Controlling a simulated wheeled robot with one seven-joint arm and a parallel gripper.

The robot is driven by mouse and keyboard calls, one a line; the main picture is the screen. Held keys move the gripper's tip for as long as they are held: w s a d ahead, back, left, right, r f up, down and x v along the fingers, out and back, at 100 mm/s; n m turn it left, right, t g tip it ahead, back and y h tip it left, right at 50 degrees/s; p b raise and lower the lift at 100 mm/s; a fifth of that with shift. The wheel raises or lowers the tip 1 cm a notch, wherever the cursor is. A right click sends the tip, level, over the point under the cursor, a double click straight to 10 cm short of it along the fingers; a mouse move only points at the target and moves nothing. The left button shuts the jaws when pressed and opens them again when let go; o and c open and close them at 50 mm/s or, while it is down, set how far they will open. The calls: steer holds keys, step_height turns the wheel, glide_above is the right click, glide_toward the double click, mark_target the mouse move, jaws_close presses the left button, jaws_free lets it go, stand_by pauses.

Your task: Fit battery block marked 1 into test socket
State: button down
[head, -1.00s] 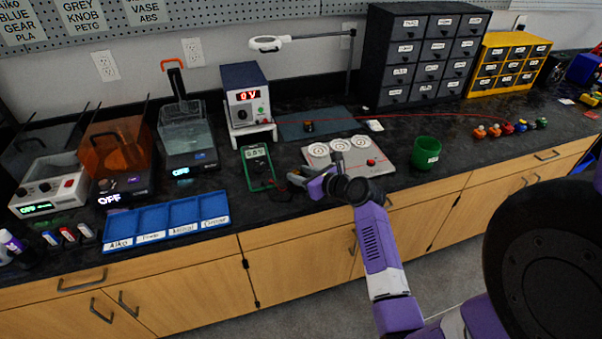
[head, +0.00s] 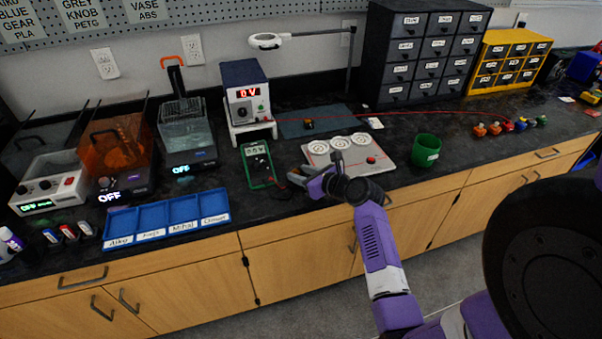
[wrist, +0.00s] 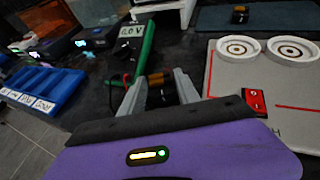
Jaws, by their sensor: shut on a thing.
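My gripper (wrist: 158,92) is shut on a small block with copper-coloured and black parts (wrist: 159,79), seen between the fingers in the wrist view. No number can be read on it. The board carries three round white sockets (head: 340,143) and a red part (head: 371,161). In the wrist view two of these sockets (wrist: 238,48) lie right of and beyond the gripper. I cannot tell which one is the test socket.
A green multimeter (head: 258,164) stands close to the left of the gripper. A dark mat (head: 330,115) with a similar small block (head: 308,124) lies behind the board. A green cup (head: 426,151) stands at its right. A blue tray (head: 168,220) lies at left.

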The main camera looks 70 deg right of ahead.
steer(key=shift+f, duration=0.15)
steer(key=c, duration=1.2)
jaws_free()
steer(key=shift+o, duration=0.2)
steer(key=shift+p+v, duration=1.15)
steer(key=shift+v, duration=0.3)
steer(key=p+v, duration=0.5)
steer(key=v, duration=0.3)
